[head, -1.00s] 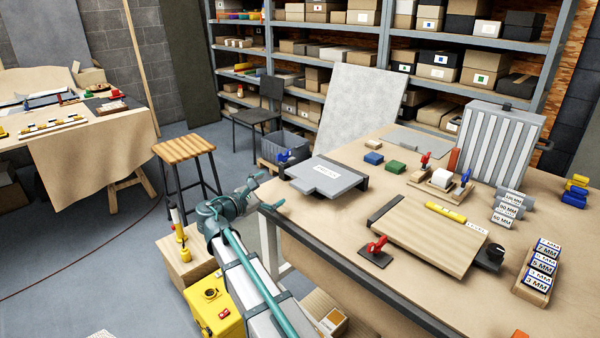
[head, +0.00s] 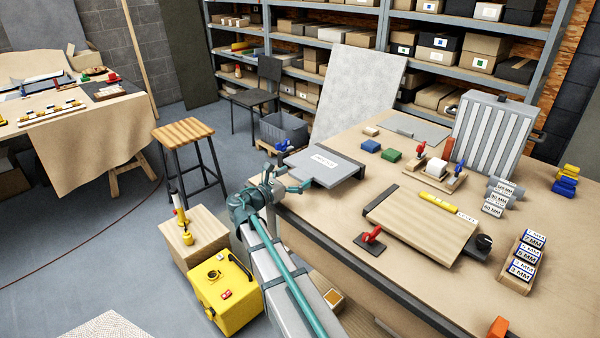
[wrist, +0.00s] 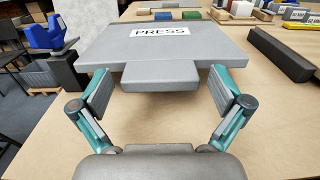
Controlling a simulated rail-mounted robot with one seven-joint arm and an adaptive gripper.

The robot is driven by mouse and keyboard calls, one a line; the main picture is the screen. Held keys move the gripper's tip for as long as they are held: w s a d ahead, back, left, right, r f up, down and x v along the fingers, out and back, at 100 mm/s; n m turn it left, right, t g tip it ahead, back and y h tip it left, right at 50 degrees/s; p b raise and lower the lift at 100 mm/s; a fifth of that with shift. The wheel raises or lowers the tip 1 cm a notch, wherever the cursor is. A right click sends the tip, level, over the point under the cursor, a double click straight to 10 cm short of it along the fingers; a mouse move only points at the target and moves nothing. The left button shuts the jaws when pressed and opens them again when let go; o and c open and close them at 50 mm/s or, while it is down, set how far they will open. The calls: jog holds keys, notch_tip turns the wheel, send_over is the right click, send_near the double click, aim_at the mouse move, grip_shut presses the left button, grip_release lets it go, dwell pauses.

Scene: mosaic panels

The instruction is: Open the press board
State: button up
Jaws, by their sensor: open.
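The press board (head: 324,165) is a grey flat panel at the near left corner of the workbench. In the wrist view it carries a white PRESS label (wrist: 165,31), and a narrower grey tab (wrist: 160,77) sticks out from its front edge toward me. My gripper (head: 289,180) is open at the bench's left edge, just in front of the board. In the wrist view its two fingers (wrist: 160,93) stand on either side of the tab, apart from it. Whether anything lies under the board is hidden.
Blue and green blocks (head: 391,155) sit behind the press. A blue tool (wrist: 50,36) stands close at left. Bare bench lies between.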

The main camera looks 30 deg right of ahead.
aim_at(317, 167)
jog(key=shift+x, duration=1.05)
jog(key=c, duration=1.5)
jog(key=shift+r, duration=0.1)
jog(key=shift+c, duration=0.2)
